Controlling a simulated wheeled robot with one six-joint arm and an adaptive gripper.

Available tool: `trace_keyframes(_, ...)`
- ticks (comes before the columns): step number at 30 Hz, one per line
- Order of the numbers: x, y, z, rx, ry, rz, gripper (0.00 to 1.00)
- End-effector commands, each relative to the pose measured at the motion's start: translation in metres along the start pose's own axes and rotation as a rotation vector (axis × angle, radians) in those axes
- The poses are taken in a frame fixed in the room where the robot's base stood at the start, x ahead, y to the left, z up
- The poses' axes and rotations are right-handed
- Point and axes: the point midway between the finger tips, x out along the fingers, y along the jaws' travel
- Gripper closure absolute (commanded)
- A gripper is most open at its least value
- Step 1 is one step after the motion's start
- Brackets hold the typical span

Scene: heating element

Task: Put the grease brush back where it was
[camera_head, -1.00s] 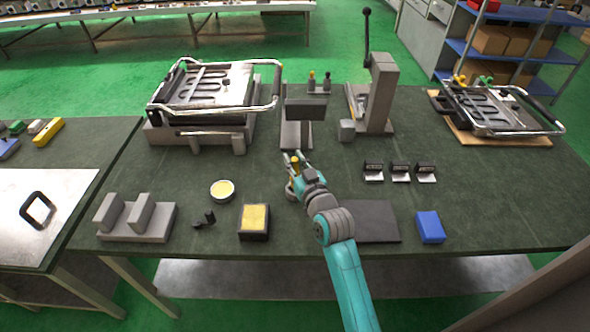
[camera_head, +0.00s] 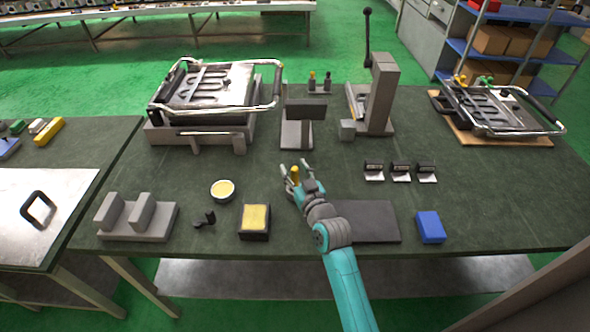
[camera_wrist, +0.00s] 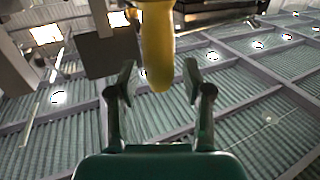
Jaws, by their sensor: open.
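The grease brush shows as an upright yellow handle (camera_head: 295,174) at the middle of the table in the head view. My gripper (camera_head: 294,168) is around it, with a finger on each side. In the wrist view the yellow handle (camera_wrist: 158,45) hangs down from the top edge between the two spread fingers of my gripper (camera_wrist: 158,85), with gaps on both sides. The gripper is open. The brush's lower end and what it rests on are hidden by my gripper and arm.
A round tin with yellow content (camera_head: 222,190) and a box with a yellow pad (camera_head: 254,221) stand left of my gripper. A grey stand (camera_head: 296,135) is behind it. A dark flat plate (camera_head: 372,222) and a blue box (camera_head: 430,227) lie to the right.

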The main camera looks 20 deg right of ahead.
Motion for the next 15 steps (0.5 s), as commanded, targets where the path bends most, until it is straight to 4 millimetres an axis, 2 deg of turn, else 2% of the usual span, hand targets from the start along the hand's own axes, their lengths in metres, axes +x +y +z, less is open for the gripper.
trace_keyframes(4, 0.0, 0.0, -0.004, -0.001, 0.001, 0.0, 0.5)
trace_keyframes(7, -0.009, 0.0, -0.002, 0.0, -0.001, 0.0, 0.5)
trace_keyframes(15, -0.056, 0.0, -0.001, 0.0, -0.002, 0.001, 0.5)
